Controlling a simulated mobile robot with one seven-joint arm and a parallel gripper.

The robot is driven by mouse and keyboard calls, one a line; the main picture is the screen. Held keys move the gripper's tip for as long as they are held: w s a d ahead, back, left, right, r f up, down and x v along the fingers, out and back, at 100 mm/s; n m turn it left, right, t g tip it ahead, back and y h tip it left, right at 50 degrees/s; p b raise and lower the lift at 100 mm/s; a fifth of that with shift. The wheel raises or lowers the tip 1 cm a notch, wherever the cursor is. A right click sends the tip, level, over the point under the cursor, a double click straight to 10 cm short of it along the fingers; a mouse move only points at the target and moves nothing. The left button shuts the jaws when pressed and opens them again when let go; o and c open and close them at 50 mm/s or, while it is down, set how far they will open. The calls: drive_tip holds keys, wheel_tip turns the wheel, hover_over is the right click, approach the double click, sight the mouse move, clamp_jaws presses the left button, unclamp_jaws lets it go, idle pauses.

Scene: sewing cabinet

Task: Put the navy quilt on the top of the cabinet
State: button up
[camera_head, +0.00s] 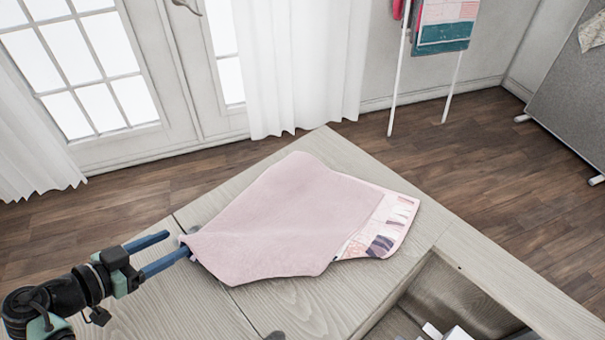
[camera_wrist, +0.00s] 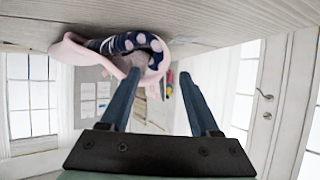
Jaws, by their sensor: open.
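The quilt (camera_head: 285,215) lies spread on the pale wooden cabinet top (camera_head: 300,312) in the head view. Its plain pink side faces up, and a patterned part with some navy shows at the right end. In the wrist view the quilt's edge (camera_wrist: 75,50) is curled, pink with a navy, pink-dotted face. My gripper (camera_head: 178,243) is open at the quilt's left corner, its two blue fingers apart. In the wrist view the quilt's curled edge is near the left fingertip of my gripper (camera_wrist: 160,74); I cannot tell whether they touch.
An open recess (camera_head: 455,295) in the cabinet, at lower right, holds white objects partly out of frame. A rack (camera_head: 397,75) with hanging cloths stands beyond. A grey board (camera_head: 570,95) is at right. White curtains (camera_head: 300,65) and glazed doors are behind. Wooden floor is clear beyond the cabinet.

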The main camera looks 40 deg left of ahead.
wheel_tip(320, 180, up, 7)
drive_tip(key=s+a+p, duration=0.1)
drive_tip(key=s+p, duration=0.1)
drive_tip(key=p, duration=0.1)
drive_tip(key=shift+s+a+p, duration=0.25)
drive_tip(key=shift+p, duration=0.05)
drive_tip(key=shift+w+d+f, duration=0.1)
drive_tip(key=shift+f, duration=0.15)
drive_tip(key=c, duration=0.3)
drive_tip(key=shift+w+d+f, duration=0.95)
drive_tip(key=shift+w+d, duration=0.15)
drive_tip(key=shift+w, duration=0.05)
clamp_jaws()
drive_tip(key=shift+w+d+f, duration=0.15)
drive_tip(key=shift+w+f, duration=0.05)
drive_tip(key=shift+f, duration=1.3)
drive_tip(key=shift+f, duration=0.1)
